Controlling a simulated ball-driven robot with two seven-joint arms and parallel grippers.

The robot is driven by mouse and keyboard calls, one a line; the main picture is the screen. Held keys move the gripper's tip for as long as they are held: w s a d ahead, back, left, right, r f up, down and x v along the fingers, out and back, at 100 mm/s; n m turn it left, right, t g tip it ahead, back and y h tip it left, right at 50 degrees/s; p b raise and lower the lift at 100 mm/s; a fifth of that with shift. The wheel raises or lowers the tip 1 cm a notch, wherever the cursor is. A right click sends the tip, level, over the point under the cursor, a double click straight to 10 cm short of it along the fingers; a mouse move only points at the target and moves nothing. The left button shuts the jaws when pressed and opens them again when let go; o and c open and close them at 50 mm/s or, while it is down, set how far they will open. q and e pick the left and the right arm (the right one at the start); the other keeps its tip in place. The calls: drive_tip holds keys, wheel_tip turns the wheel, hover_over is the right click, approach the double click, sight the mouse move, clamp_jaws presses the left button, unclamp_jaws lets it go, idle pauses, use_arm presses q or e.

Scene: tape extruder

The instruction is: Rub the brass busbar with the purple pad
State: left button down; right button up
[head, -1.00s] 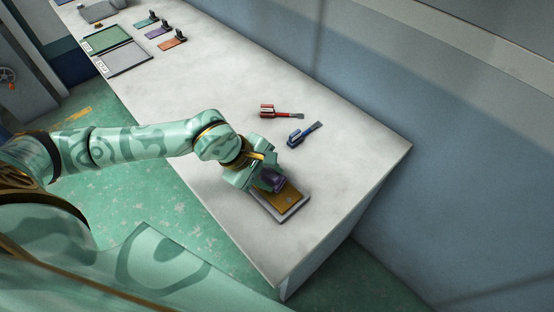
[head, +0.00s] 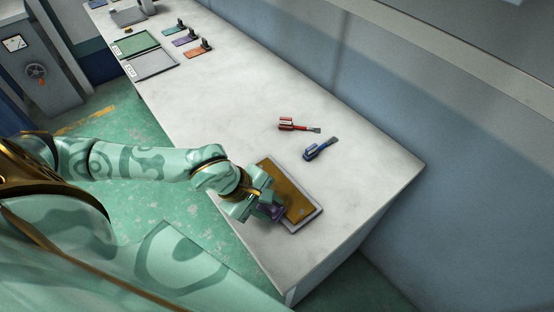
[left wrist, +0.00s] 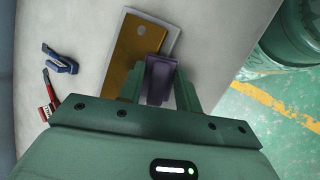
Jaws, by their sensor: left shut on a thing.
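The brass busbar (head: 289,191) is a flat golden plate lying in a pale grey tray (head: 311,218) near the table's front end. It also shows in the left wrist view (left wrist: 135,45). My left gripper (head: 262,206) is shut on the purple pad (head: 270,211), which also shows between the fingers in the left wrist view (left wrist: 159,78). The pad is at the near long edge of the busbar, overlapping its side in the picture. I cannot tell whether it touches the brass. My right gripper is not in view.
A red-handled tool (head: 298,125) and a blue-handled tool (head: 320,149) lie on the pale table (head: 215,110) beyond the busbar. At the far end are a green mat (head: 137,43), a grey mat (head: 154,65) and several coloured pads with black handles. The middle is clear.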

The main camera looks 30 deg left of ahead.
use_arm(q)
drive_tip(key=shift+s, duration=0.15)
drive_tip(key=shift+f, duration=0.3)
